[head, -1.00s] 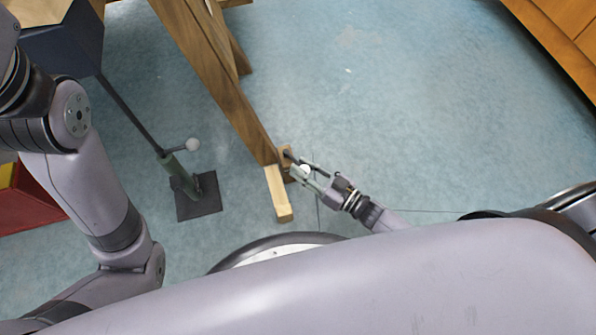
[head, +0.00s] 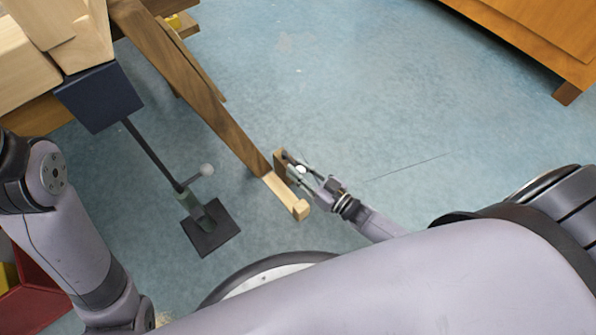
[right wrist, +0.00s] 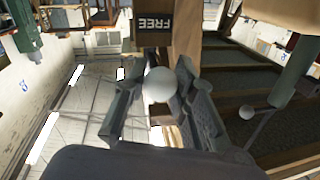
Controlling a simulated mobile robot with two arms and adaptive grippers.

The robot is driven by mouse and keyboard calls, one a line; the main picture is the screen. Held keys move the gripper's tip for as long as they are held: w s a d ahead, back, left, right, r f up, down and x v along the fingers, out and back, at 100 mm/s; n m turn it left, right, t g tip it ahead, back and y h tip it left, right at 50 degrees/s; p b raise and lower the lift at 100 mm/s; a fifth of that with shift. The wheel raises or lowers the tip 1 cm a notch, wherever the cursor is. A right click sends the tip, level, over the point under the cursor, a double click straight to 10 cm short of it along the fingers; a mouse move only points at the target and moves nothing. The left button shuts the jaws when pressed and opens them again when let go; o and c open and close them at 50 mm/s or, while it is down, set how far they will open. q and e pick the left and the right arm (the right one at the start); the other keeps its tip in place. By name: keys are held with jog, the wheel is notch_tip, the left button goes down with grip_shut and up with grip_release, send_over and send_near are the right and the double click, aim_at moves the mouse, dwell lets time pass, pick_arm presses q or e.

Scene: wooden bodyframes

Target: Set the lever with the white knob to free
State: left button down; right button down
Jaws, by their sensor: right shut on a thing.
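The white knob (head: 302,170) of the lever shows between the fingers of my right gripper (head: 301,171) in the head view, beside a small upright wooden piece (head: 280,163) at the low end of a wooden beam. In the right wrist view the white knob (right wrist: 159,85) sits between the two dark fingers of my right gripper (right wrist: 160,98), which is shut on it. A dark label reading FREE (right wrist: 154,22), upside down, is on the wood just above the knob. The lever's arm is mostly hidden.
A pale wooden foot (head: 287,196) projects near my gripper. A wooden cabinet (head: 530,35) is top right. The blue floor between is clear.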

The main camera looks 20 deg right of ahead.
jog(key=shift+a, duration=0.1)
jog(key=c, duration=1.3)
grip_release()
jog(key=v, duration=1.2)
